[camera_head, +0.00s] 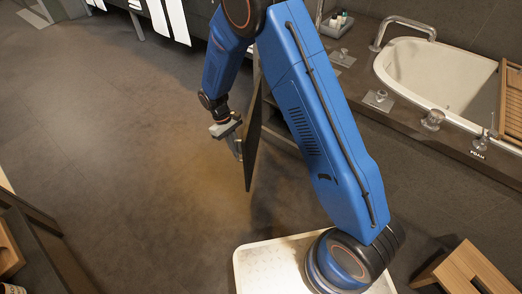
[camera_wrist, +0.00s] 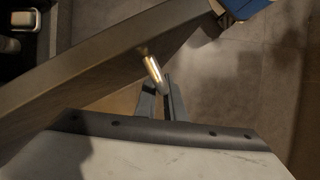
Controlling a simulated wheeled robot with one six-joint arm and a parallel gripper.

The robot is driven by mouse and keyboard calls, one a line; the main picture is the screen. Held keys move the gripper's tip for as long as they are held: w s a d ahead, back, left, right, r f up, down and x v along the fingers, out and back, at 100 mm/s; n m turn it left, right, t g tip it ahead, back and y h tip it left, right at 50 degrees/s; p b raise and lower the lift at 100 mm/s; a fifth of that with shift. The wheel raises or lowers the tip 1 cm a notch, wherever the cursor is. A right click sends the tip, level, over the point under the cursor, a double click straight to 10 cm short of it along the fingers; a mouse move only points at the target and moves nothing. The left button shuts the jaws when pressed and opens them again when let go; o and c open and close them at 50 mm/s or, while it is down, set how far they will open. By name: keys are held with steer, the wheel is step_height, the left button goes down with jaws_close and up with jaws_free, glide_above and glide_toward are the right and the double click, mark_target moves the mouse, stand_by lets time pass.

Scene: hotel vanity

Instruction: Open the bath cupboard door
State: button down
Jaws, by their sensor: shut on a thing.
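The bath cupboard door (camera_head: 252,145) is a dark, thin panel, seen nearly edge-on in the head view. It stands swung out from the dark bath surround, so it is open. Its hinge side and the cupboard inside are hidden behind my blue arm. In the wrist view the door (camera_wrist: 85,68) runs slantwise, with a short shiny metal handle (camera_wrist: 153,68) on it. My gripper (camera_head: 239,154) is at the door's left face. In the wrist view my gripper's fingers (camera_wrist: 165,98) are shut on the handle.
The white bathtub (camera_head: 440,75) is set in a dark surround with taps (camera_head: 432,120) at the right. A wooden stool (camera_head: 465,272) stands at the lower right. Dark wooden furniture (camera_head: 45,245) is at the lower left. The floor (camera_head: 110,130) left of the door is clear.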

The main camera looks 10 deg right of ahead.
steer(key=w+a+m+g+y, duration=0.1)
steer(key=w+a+m, duration=0.5)
steer(key=w+a, duration=0.8)
steer(key=shift+w+a+m+y, duration=0.25)
steer(key=shift+a+y, duration=0.45)
steer(key=shift+a, duration=0.7)
steer(key=shift+s, duration=0.15)
steer(key=c, duration=2.1)
jaws_free()
steer(key=v, duration=1.7)
steer(key=shift+r, duration=0.25)
